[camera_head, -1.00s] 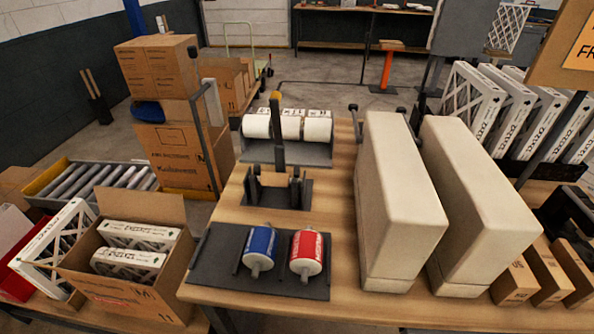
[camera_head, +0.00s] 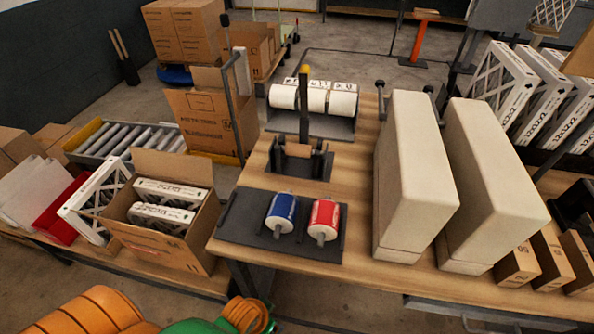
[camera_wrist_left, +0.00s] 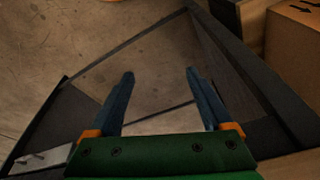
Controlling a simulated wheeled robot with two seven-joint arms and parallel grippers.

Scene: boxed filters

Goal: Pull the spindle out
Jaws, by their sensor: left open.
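A dark stand (camera_head: 300,165) with two short uprights and a tall, yellow-topped post (camera_head: 304,105) stands mid-table in the head view. A brownish piece (camera_head: 298,150) sits between the uprights. I cannot tell for certain which part is the spindle. A blue roll (camera_head: 282,212) and a red roll (camera_head: 324,219) with pale ends lie on a dark board (camera_head: 258,238) in front, a short rod end projecting from each. My left gripper (camera_wrist_left: 160,72) is open and empty in the left wrist view, above dark frame bars and bare floor. My right gripper is not in view.
White rolls sit on a dark holder (camera_head: 335,127) at the table's back. Two tall beige blocks (camera_head: 412,180) fill the right side. An open carton (camera_head: 165,235) with white-framed filters stands left. Bare wood (camera_head: 350,262) shows along the front edge.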

